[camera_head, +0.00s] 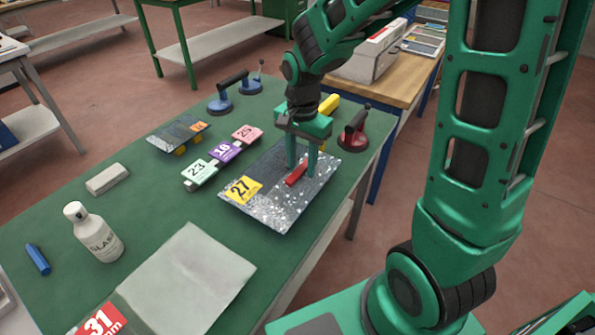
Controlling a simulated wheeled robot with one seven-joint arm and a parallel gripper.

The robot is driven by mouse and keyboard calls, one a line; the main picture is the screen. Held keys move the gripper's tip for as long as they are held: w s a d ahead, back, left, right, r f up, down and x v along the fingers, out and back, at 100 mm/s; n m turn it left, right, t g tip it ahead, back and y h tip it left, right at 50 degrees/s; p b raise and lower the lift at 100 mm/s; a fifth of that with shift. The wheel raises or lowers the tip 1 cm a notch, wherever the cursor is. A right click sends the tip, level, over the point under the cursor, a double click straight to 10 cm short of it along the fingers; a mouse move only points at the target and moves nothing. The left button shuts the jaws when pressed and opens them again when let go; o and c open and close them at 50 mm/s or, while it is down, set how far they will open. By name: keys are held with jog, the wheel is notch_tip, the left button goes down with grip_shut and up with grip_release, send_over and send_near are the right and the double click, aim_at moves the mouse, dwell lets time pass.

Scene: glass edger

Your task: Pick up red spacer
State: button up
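The red spacer (296,174) is a small red bar lying on a dark speckled glass pane (283,214) with a yellow "27" label. My gripper (302,171) points down over the pane. Its two green fingers are apart, with a visible gap between them, and their tips are low, close beside the spacer. The spacer shows between and in front of the fingers. I cannot tell whether either finger touches it.
On the green bench (150,205) are numbered tags (225,152), a smaller pane (176,133), blue (221,105) and red (353,135) suction lifters, a yellow piece (328,106) behind my gripper, a white bottle (95,235) and a grey cloth (190,278).

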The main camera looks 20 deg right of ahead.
grip_shut()
